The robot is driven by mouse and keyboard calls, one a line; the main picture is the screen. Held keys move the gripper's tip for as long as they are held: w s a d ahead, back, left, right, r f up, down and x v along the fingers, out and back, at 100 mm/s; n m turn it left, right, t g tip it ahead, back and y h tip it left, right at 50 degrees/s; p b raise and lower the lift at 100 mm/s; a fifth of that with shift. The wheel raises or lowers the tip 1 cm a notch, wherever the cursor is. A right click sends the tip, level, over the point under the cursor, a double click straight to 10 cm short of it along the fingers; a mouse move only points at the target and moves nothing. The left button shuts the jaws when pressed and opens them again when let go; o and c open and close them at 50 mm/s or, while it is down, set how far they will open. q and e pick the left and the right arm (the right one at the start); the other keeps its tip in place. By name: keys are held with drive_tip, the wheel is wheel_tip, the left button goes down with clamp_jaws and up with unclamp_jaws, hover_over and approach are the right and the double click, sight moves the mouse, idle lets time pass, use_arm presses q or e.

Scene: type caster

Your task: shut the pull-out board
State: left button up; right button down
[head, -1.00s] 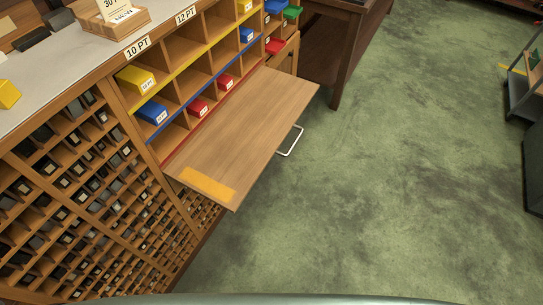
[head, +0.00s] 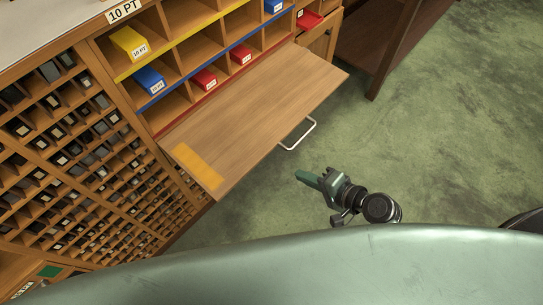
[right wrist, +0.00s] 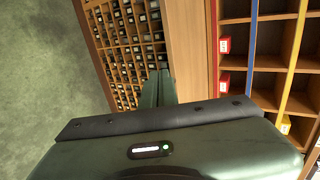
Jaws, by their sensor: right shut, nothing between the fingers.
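The pull-out board (head: 245,105) is a wooden shelf sticking out of the cabinet below the coloured pigeonholes, with a yellow-orange strip (head: 197,167) near its left end. A pale metal handle (head: 299,134) shows below its front edge. In the right wrist view part of the board (right wrist: 190,50) shows as a wooden band beside the fingers. My right gripper (head: 308,178) is shut and empty, in front of the board's front edge and apart from it in the head view. Its fingers also show in the right wrist view (right wrist: 158,88). My left gripper is out of view.
The cabinet has pigeonholes with yellow, blue and red boxes (head: 205,79) above the board and a dense type case (head: 75,140) at left. A dark wooden table (head: 385,50) stands at the upper right. Green floor (head: 430,150) is open at right.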

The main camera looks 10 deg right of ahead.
approach(265, 157)
wheel_tip(265, 157, down, 3)
drive_tip(key=w+a, duration=0.1)
drive_tip(key=w, duration=0.1)
drive_tip(key=shift+w+a+p, duration=0.75)
drive_tip(key=shift+p, duration=0.05)
drive_tip(key=shift+w+a+f, duration=0.15)
drive_tip(key=shift+w+a, duration=0.2)
drive_tip(key=shift+w, duration=0.1)
